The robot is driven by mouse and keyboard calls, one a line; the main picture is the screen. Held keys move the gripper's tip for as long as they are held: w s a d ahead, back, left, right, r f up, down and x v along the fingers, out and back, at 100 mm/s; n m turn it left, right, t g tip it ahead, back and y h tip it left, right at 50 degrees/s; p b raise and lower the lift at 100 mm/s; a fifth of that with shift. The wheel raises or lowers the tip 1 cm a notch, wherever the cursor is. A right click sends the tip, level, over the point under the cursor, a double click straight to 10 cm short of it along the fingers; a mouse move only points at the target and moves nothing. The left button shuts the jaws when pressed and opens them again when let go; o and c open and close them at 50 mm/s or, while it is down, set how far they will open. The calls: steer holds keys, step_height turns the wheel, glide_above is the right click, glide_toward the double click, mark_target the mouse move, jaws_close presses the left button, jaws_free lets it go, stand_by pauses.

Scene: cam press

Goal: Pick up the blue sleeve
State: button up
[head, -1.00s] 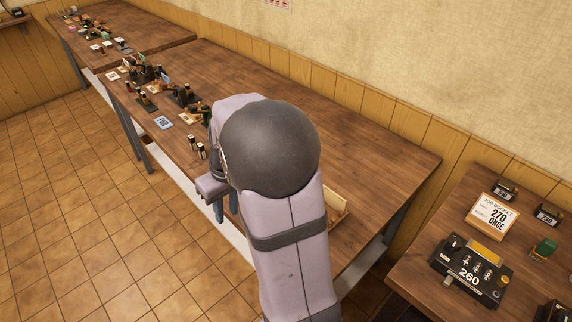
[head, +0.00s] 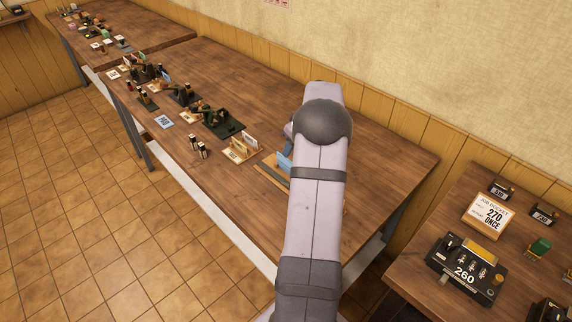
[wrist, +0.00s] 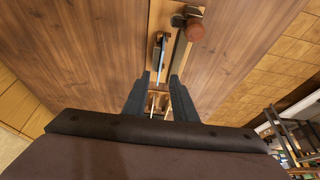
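I cannot make out a blue sleeve for certain in either view. A small blue upright piece (head: 284,162) shows in the head view beside my arm, at a wooden tray, too small to identify. In the wrist view my gripper (wrist: 160,80) has its two dark fingers apart, with a visible gap between them. Through and beyond the gap is a narrow wooden board (wrist: 158,22) with metal parts on it. My arm hides much of the table's middle in the head view, and the fingertips do not show there.
A brown round knob (wrist: 195,31) on a metal bar stands right of the fingers. Wooden holders with cards (head: 240,150) and a dark green fixture (head: 222,124) stand left of my arm. A side table holds a black box marked 260 (head: 466,268). The table (head: 385,165) right of my arm is clear.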

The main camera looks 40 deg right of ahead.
mark_target(286, 165)
steer(key=shift+p+x, duration=1.65)
steer(key=shift+x, duration=1.45)
steer(key=shift+s, duration=0.1)
jaws_close()
